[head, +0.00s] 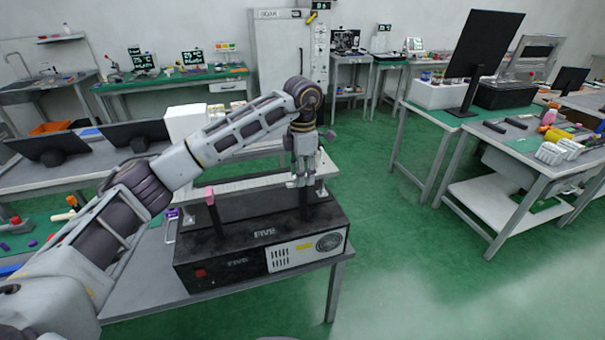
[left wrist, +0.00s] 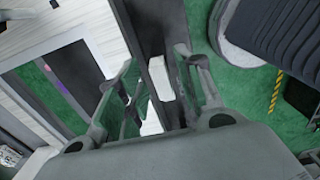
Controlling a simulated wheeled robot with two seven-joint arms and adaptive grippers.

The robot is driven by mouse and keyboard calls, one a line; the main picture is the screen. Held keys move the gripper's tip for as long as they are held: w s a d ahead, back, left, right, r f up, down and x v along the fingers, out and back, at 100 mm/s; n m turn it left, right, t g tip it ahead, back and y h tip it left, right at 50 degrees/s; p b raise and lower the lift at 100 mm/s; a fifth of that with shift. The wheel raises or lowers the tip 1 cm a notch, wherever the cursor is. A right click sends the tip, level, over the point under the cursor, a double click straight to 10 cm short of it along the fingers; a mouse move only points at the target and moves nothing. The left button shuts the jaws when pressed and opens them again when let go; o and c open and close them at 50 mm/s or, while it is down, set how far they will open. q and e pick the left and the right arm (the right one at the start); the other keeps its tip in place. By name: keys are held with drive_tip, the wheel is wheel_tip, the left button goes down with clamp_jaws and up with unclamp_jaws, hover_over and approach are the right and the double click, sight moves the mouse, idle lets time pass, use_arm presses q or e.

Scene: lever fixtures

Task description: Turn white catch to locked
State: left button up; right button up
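My left gripper (head: 303,182) points down above the right part of a black case marked FIVE (head: 220,250), close over a dark upright post (head: 304,207). In the left wrist view, its two fingers (left wrist: 160,88) stand apart. A small white piece (left wrist: 162,78), which looks like the white catch, shows between them beside a dark bar. I cannot tell whether either finger touches it. In the head view the catch is mostly hidden by the gripper. My right gripper is in neither view.
A pink-red handle (head: 210,196) stands upright at the left of the case. A pale shelf or board (head: 250,184) lies behind it. A dark monitor (head: 138,133) is at the left. Green floor (head: 400,270) is clear to the right of the grey table.

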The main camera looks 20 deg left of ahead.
use_arm(q)
drive_tip(key=shift+c, duration=0.4)
drive_tip(key=c, duration=0.5)
clamp_jaws()
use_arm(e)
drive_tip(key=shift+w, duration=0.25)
